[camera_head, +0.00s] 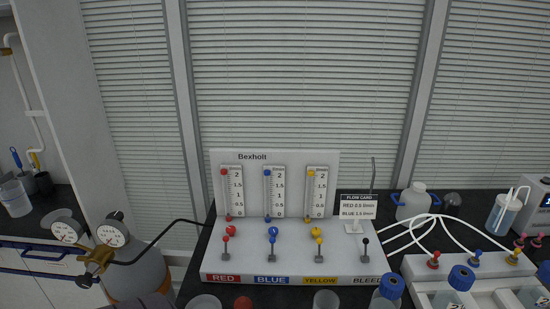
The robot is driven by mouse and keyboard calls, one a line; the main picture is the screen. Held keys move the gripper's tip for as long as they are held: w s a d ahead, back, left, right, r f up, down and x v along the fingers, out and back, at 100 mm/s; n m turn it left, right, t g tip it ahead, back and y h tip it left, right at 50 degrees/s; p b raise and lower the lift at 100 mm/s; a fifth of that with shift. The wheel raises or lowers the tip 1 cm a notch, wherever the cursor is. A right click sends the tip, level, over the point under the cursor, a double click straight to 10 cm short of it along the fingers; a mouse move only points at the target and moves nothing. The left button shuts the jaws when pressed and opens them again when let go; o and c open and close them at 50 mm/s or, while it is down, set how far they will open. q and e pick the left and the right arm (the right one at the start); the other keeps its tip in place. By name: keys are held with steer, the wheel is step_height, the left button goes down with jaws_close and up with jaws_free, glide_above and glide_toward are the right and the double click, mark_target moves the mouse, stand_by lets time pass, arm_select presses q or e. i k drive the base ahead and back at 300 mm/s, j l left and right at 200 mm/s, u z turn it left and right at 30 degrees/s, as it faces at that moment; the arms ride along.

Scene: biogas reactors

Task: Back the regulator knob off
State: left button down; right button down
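The brass regulator (96,260) sits at the lower left, at the head of a gas cylinder (143,262). It carries two round white gauges, a left one (67,231) and a right one (115,234). A small dark blue part (85,282) shows just below the brass body; it may be the regulator knob, but it is too small to be sure. The gauge needles are too small to read. A black hose (168,236) runs from the regulator to the flow panel. Neither of my grippers is in view.
The white Bexholt flow panel (260,250) stands mid-bench with three flow tubes and several small levers. A flow card (357,206) stands at its right. Bottles with blue caps (391,285) and white tubing (425,222) crowd the right. Glassware stands along the front.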

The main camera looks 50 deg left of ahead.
mark_target(84, 282)
steer(key=u, duration=2.9)
